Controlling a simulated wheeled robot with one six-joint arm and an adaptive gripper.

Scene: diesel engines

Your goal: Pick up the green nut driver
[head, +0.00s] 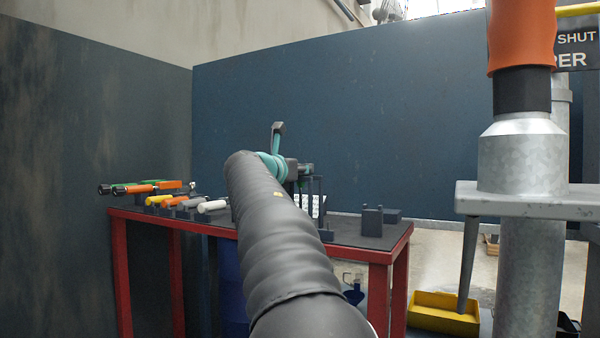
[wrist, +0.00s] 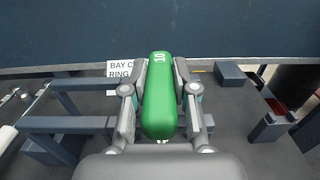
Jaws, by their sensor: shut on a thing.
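The green nut driver (wrist: 160,105) shows its rounded green handle, marked "10", in the middle of the wrist view. My gripper (wrist: 161,76) is shut on this handle, with one finger along each side. The driver's shaft and socket end are not visible. Whether it still touches a support below cannot be told. In the head view my sleeved arm reaches over the red-framed workbench (head: 345,237) and hides most of the gripper and the driver.
Several tools with orange, yellow and white handles (head: 212,206) lie at the bench's left. Dark rack bars (wrist: 65,124) stand left of my gripper. Small dark blocks (head: 372,220) stand on the right part. A large grey pipe (head: 522,160) rises at right, with a yellow bin (head: 436,319) below.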

